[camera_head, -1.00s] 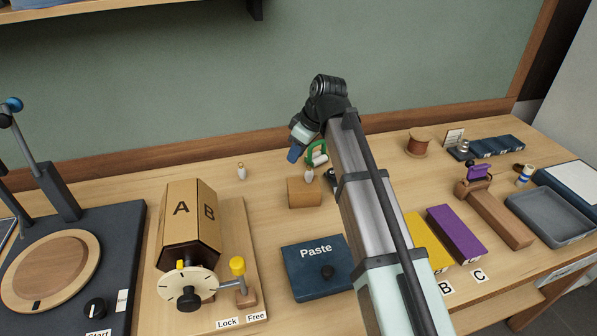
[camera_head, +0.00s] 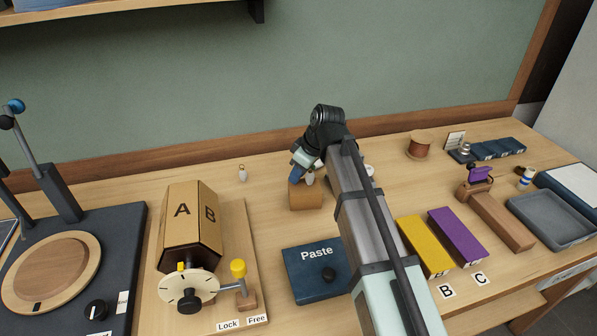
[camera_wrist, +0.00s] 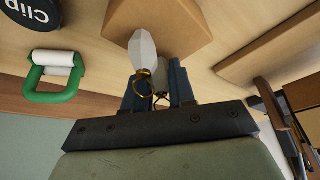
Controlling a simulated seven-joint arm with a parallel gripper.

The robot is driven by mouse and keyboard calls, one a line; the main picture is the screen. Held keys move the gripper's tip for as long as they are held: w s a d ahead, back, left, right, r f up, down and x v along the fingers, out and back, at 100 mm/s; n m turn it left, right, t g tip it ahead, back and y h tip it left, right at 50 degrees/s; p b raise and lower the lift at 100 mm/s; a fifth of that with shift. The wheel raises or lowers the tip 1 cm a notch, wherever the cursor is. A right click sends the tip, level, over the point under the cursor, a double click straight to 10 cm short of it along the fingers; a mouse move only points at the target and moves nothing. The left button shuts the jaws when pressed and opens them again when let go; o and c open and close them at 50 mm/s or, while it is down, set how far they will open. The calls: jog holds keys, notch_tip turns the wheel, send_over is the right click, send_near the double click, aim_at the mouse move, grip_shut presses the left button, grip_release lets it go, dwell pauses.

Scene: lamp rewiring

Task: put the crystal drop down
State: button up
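My gripper (camera_head: 296,175) is low behind a small wooden block (camera_head: 305,197). In the wrist view, its two dark fingers (camera_wrist: 160,88) sit close on either side of a pale crystal drop (camera_wrist: 161,71) with a gold ring, and seem shut on it. The drop's lower part is partly hidden. A second faceted drop (camera_wrist: 142,47) with a gold cap and ring is beside it, overlapping one finger in the picture. In the head view, a drop (camera_head: 309,178) shows just right of my fingers. Another drop (camera_head: 242,173) stands apart on the bench to the left.
The wooden block also shows near the fingers in the wrist view (camera_wrist: 185,22). A green clamp-like piece (camera_wrist: 52,90) and a dark round "Clip" container (camera_wrist: 30,14) lie to one side. A blue Paste box (camera_head: 310,275) is in front.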

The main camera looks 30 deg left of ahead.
jog(key=o, duration=0.5)
jog(key=shift+c, duration=0.2)
jog(key=v, duration=1.2)
jog(key=shift+r, duration=0.15)
